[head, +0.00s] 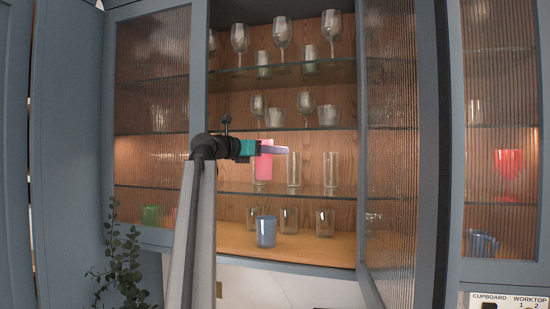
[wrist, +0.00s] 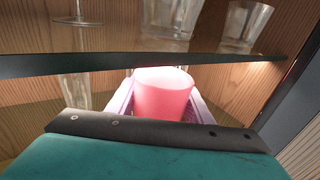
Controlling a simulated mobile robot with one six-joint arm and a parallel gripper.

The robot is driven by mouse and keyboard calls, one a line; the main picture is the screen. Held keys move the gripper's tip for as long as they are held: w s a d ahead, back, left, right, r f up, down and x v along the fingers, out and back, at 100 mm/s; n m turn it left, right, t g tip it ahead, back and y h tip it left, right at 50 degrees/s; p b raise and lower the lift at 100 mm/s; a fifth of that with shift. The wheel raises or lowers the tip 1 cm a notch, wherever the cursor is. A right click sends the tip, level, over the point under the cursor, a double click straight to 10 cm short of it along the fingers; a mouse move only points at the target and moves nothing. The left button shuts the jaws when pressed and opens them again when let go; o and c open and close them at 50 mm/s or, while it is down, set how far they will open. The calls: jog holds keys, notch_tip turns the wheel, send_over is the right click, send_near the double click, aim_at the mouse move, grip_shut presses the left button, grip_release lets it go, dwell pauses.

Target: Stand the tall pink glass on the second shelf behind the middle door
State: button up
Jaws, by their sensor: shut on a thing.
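The tall pink glass (head: 263,168) is upright in my gripper (head: 276,150) in the head view, in the open middle bay. It also shows in the wrist view (wrist: 163,94) between the pale jaws of my gripper (wrist: 165,100), which are shut on it. The second shelf from the bottom (head: 225,188) is a glass pane just below the glass's base. I cannot tell whether the base touches it. The middle door (head: 390,150), fluted glass in a blue frame, stands open on the right.
Clear tall glasses (head: 294,168) stand on that shelf just right of the pink glass. A blue tumbler (head: 266,231) and clear tumblers stand on the wooden bottom. The shelf above (wrist: 120,62) holds clear glasses. A closed fluted door (head: 150,120) is at left; a plant (head: 122,265) stands below it.

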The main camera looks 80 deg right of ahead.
jog(key=shift+s+d+f, duration=0.1)
jog(key=shift+s+d, duration=0.05)
jog(key=shift+d, duration=0.85)
jog(key=shift+f+p, duration=0.15)
jog(key=shift+p, duration=0.2)
jog(key=shift+f+p, duration=0.95)
jog(key=shift+f, duration=0.65)
jog(key=shift+f, duration=0.15)
jog(key=o, duration=1.2)
jog(key=shift+a, duration=0.1)
jog(key=b+v, duration=0.5)
jog(key=v, duration=0.7)
